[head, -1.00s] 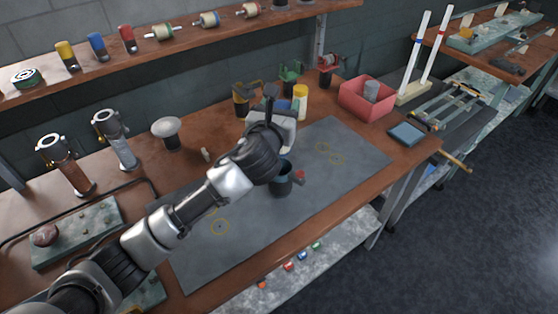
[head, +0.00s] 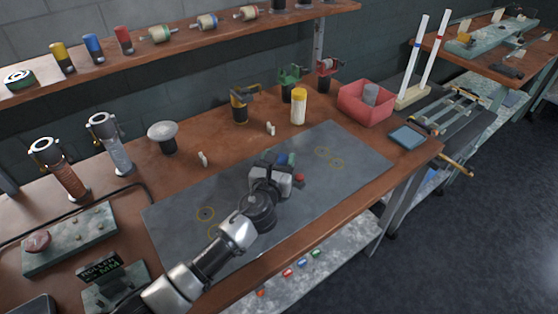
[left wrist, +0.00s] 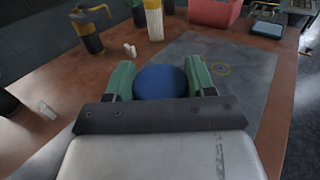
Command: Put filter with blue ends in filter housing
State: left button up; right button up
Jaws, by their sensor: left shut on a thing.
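My left gripper (head: 278,158) is over the grey mat, its green fingers shut on a round blue-ended thing, which I take to be the filter (head: 283,159). In the left wrist view the gripper (left wrist: 161,80) shows the rounded blue end of the filter (left wrist: 160,83) between both fingers. The filter's lower part is hidden. A dark cup, likely the filter housing, is almost wholly hidden behind my gripper; its red side knob (head: 299,178) shows. I cannot tell whether the filter is inside the cup or above it. My right gripper is not in view.
A white bottle with a yellow top (head: 299,107) stands behind the mat (head: 185,225). Yellow (head: 240,105), green (head: 290,85) and red (head: 325,80) clamp-topped vessels stand further back. A red bin (head: 366,103) is at right. The mat's right part is clear.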

pick_arm(q)
jog(key=shift+f, duration=0.15)
jog(key=o, duration=0.9)
jog(key=shift+r, duration=0.3)
jog(key=v, duration=1.2)
